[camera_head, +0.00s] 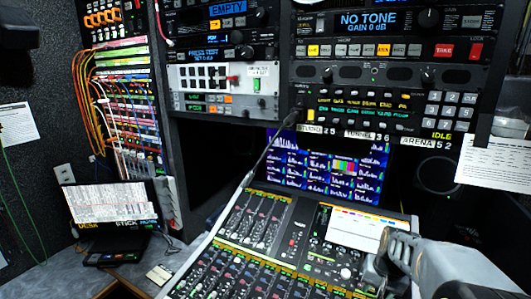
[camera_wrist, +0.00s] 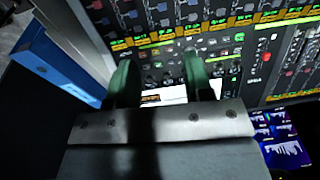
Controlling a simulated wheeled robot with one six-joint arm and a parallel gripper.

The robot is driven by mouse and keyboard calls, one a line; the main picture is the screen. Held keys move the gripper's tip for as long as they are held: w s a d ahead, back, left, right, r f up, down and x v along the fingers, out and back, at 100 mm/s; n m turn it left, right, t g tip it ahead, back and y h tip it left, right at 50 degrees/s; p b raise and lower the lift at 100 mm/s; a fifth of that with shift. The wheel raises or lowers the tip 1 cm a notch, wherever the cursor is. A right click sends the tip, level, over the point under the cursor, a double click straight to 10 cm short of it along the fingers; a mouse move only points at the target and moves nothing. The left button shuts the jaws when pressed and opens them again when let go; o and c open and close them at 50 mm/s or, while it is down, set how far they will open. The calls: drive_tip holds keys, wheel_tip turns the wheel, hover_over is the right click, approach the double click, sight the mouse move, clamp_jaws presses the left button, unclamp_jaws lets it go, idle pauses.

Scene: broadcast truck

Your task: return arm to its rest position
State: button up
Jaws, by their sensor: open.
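My gripper (camera_head: 385,262) is at the lower right of the head view, over the right side of the mixing console (camera_head: 262,235). My pale arm comes in from the lower right corner. In the wrist view the two dark green fingers of my gripper (camera_wrist: 160,76) stand apart with nothing between them. The console's rows of knobs and lit labels (camera_wrist: 195,35) lie beyond them. I cannot tell whether the fingertips touch the console.
A white card (camera_head: 354,229) lies on the console. A gooseneck microphone (camera_head: 262,155) rises in front of the multiview screen (camera_head: 330,172). Equipment racks (camera_head: 385,75) stand behind. A laptop (camera_head: 110,203) is at left. A paper sheet (camera_head: 493,164) hangs at right.

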drive_tip(key=s+a+r+n+t, duration=0.1)
drive_tip(key=s+a+r+n, duration=0.1)
drive_tip(key=s+a+r, duration=0.2)
drive_tip(key=s+a+r+n+t, duration=0.2)
drive_tip(key=s+a+r, duration=0.2)
drive_tip(key=s+a, duration=0.3)
drive_tip(key=shift+s+a+n, duration=0.15)
drive_tip(key=shift+a+n, duration=0.25)
drive_tip(key=shift+a, duration=0.45)
